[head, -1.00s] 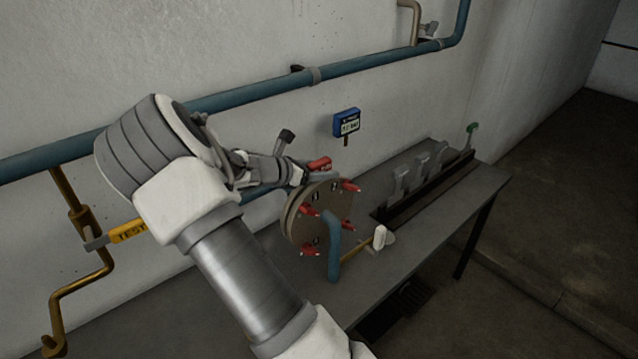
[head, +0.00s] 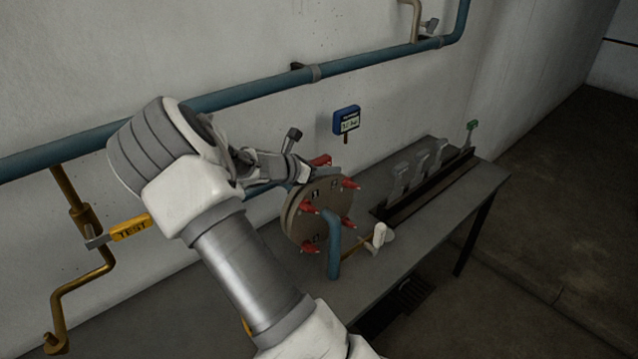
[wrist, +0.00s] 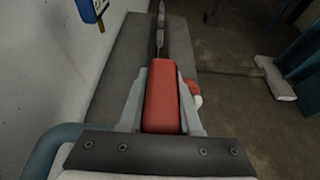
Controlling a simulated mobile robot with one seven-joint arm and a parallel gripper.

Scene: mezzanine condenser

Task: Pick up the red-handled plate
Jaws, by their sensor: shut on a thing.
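The red handle (head: 322,160) of the plate stands at the top edge of the round flange pair (head: 335,197) on the bench. The plate's body is not clearly told apart from the flanges. My gripper (head: 302,171) comes in from the left at that top edge and covers part of the handle. In the wrist view, my gripper (wrist: 160,72) has one pale finger along each side of the red handle (wrist: 163,98). It is shut on the handle. Several red clamps (head: 350,184) sit around the flange rim.
A blue pipe (head: 333,245) rises in front of the flanges, beside a white-ended lever (head: 379,235). A rack (head: 400,213) with several grey upright pieces stands to the right on the bench (head: 440,212). A blue wall gauge (head: 347,120) and a long wall pipe (head: 250,94) are behind.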

